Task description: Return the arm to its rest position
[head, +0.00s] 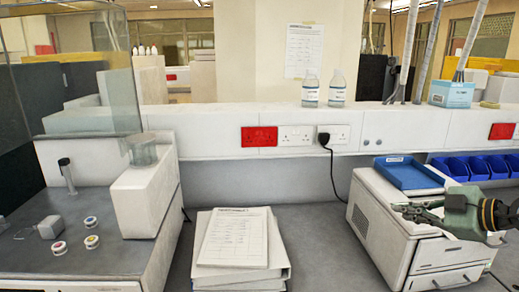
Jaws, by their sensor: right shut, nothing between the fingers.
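My right gripper (418,212) comes in from the right edge, in front of and above the top of a white boxy machine (378,225). Its dark fingers point left and are shut with nothing between them. The green-grey wrist behind them reaches to the right edge of the head view. I cannot tell whether the fingers touch the machine's top. My left gripper is not in view.
A blue tray (408,173) lies on the machine, just behind my right gripper. Papers on stacked binders (236,240) lie mid-bench. A glass-shielded balance-like unit (80,180) stands left. Two bottles (311,88) stand on the ledge. Blue bins (478,167) line the back right.

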